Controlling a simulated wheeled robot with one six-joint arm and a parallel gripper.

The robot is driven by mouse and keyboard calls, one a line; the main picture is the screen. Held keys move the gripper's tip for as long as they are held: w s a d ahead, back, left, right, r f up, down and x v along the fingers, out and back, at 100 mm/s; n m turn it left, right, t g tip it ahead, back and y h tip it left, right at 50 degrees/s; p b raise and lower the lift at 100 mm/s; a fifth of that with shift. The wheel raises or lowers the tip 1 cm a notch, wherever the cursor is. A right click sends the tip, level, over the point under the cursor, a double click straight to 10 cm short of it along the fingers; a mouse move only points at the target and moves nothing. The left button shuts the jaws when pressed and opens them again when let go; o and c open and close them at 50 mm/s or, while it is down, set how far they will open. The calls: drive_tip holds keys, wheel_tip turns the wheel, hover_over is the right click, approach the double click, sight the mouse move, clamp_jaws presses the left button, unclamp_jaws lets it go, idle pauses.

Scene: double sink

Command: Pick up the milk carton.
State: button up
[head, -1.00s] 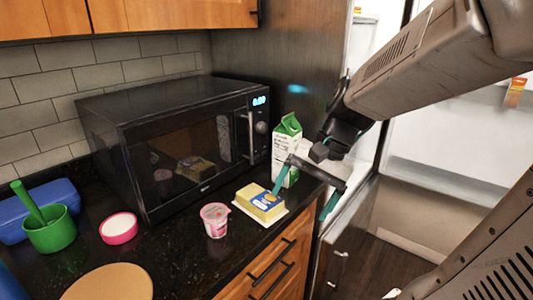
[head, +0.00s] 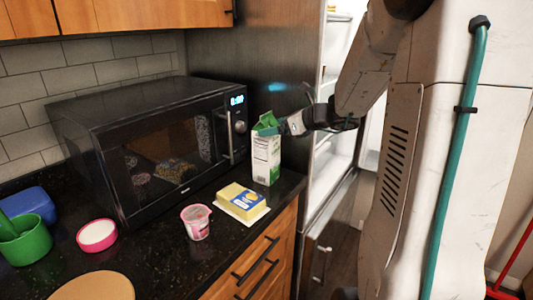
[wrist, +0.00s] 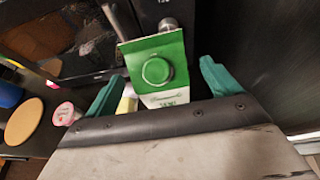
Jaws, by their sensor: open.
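The milk carton (head: 266,158) is white with a green gable top and stands upright on the dark counter, right of the microwave. In the wrist view the carton (wrist: 157,62) shows its green top and round cap between my two teal fingertips. My gripper (head: 283,127) is at the height of the carton's top, on its right side. In the wrist view my gripper (wrist: 158,85) is open, with one finger on each side of the carton and a visible gap at each. The carton's lower part is mostly hidden in the wrist view.
A black microwave (head: 150,145) stands close left of the carton. A butter pack (head: 242,201) and a pink yogurt cup (head: 196,222) are in front. A green cup (head: 28,240) and a pink-rimmed bowl (head: 97,235) are at left. The open fridge (head: 335,60) is at right.

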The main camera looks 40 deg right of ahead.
sight(266, 126)
drive_tip(key=x, duration=0.3)
drive_tip(key=shift+w+a, duration=0.2)
drive_tip(key=shift+w, duration=0.15)
clamp_jaws()
drive_tip(key=shift+r, duration=0.1)
